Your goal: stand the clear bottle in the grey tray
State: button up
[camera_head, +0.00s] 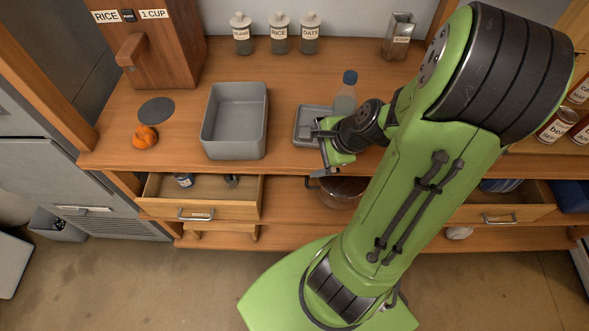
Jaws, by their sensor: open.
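The clear bottle (345,100) with a dark blue cap stands upright at the back right of the shallow grey tray (301,126). My arm hides the bottle's lower part, so I cannot tell whether its base is inside the tray or just behind it. My gripper (322,145) is open, over the front of the tray and left of the bottle. The bottle is not between its fingers. My wrist covers the tray's right side.
A deep grey bin (236,148) stands left of the tray. An orange pumpkin-like item (145,137) and a dark round mat (156,110) lie further left. Labelled jars (279,35) line the back. An open drawer (200,194) juts out below; a pot (342,192) sits under the counter.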

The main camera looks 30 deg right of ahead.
jog(key=s+a+r+n+h, duration=0.1)
jog(key=s+a+r+n, duration=0.4)
jog(key=n, duration=0.5)
jog(key=s+a+r+n+h, duration=0.1)
jog(key=s+a+r+n, duration=0.4)
jog(key=a+r+n, duration=0.2)
notch_tip(320, 180, up, 2)
jog(key=n, duration=0.3)
jog(key=shift+s+a+r+n+g+h, duration=0.2)
jog(key=shift+a+r+n+g+h, duration=0.1)
jog(key=shift+a+n+g, duration=0.1)
jog(key=shift+s+d, duration=0.1)
jog(key=shift+d, duration=0.05)
